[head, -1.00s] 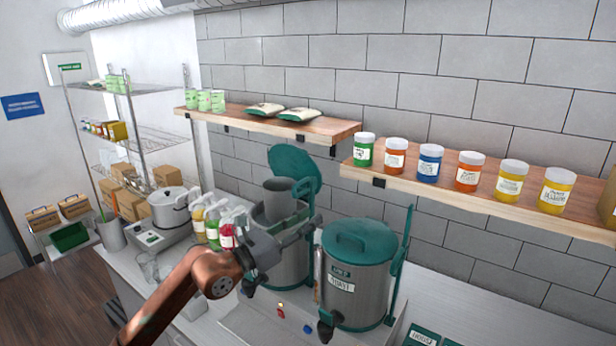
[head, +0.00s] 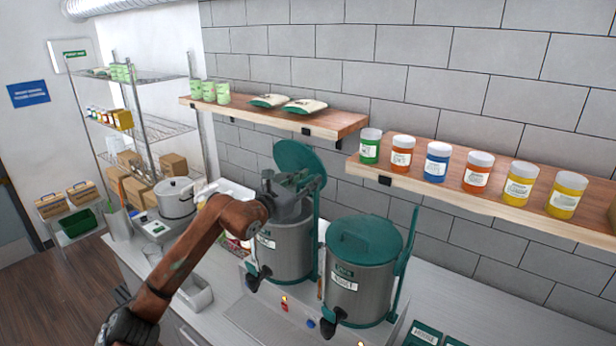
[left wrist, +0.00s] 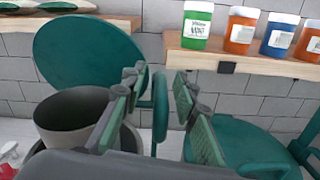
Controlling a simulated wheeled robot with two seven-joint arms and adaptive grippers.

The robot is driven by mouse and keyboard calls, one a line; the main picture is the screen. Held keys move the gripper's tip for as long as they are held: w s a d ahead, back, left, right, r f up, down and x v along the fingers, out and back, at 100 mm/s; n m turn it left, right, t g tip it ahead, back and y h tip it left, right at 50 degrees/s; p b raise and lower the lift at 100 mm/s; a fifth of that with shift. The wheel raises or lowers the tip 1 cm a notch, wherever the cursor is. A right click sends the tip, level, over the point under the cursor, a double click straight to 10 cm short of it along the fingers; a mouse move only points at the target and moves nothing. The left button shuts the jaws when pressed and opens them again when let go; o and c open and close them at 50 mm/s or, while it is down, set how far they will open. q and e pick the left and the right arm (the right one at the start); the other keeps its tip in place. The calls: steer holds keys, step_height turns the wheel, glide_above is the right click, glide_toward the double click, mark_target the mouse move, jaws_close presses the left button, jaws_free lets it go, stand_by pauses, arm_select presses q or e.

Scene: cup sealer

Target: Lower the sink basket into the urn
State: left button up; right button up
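The left urn (head: 285,248) is a steel cylinder with its green lid (head: 300,162) swung up and open. The sink basket (left wrist: 72,112), a plain grey cylinder, shows at the left of the left wrist view, upright at the urn's mouth. How deep it sits there I cannot tell. In the head view my arm and gripper hide it. My left gripper (head: 312,182) is above the urn's mouth, in front of the raised lid. In the left wrist view its fingers (left wrist: 158,85) are apart with no basket between them; the basket is left of them. My right gripper is not in view.
A second urn (head: 355,288) with a closed green lid stands close on the right. A wooden shelf with jars (head: 478,172) and another with pouches (head: 290,106) hang behind. A pot (head: 178,200) is at the left. The counter front has some free room.

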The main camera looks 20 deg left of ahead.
arm_select(q)
steer(key=shift+s, duration=0.15)
steer(key=shift+d, duration=0.1)
jaws_close()
stand_by(0.5)
